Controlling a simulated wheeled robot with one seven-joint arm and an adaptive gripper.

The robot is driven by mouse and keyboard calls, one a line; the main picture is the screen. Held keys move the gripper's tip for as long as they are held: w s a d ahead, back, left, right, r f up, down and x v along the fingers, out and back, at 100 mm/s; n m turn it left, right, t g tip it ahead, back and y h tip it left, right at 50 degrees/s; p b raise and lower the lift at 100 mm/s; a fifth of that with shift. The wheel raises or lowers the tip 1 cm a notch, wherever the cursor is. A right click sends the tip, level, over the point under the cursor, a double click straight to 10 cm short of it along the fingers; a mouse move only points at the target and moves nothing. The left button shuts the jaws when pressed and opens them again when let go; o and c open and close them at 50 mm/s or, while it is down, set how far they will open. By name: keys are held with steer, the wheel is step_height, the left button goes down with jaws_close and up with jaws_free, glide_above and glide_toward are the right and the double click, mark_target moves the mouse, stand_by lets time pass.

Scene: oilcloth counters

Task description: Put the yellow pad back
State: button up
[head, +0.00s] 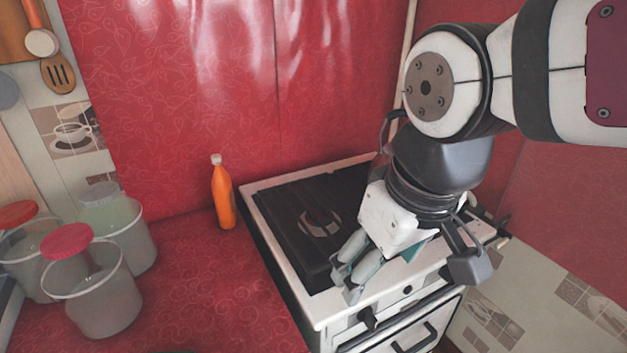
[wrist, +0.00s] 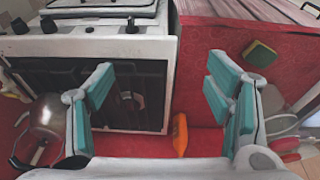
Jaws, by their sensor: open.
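The yellow pad (wrist: 260,53) shows in the wrist view as a small block, yellow with a green layer. It lies on the red counter at the upper right, beside the stove. I do not find it in the head view. My gripper (head: 408,275) is over the front part of the stove in the head view. In the wrist view my gripper (wrist: 160,90) has its teal-padded fingers wide apart with nothing between them. The pad is outside the fingers, beyond the right one.
The stove (head: 258,205) has a dark top and front knobs. An orange bottle (head: 223,195) stands on the counter left of it. Clear containers (head: 107,300) stand farther left. A pot (wrist: 45,120) shows at left in the wrist view. Counter between bottle and containers is clear.

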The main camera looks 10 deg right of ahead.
steer(key=s+d+m, duration=0.2)
steer(key=s+d, duration=0.1)
steer(key=s, duration=0.2)
steer(key=shift+s+d+m, duration=0.2)
steer(key=shift+s+m, duration=0.05)
steer(key=shift+m, duration=0.15)
steer(key=shift+t, duration=0.7)
step_height(320, 180, up, 4)
steer(key=p, duration=0.3)
steer(key=shift+r, duration=0.2)
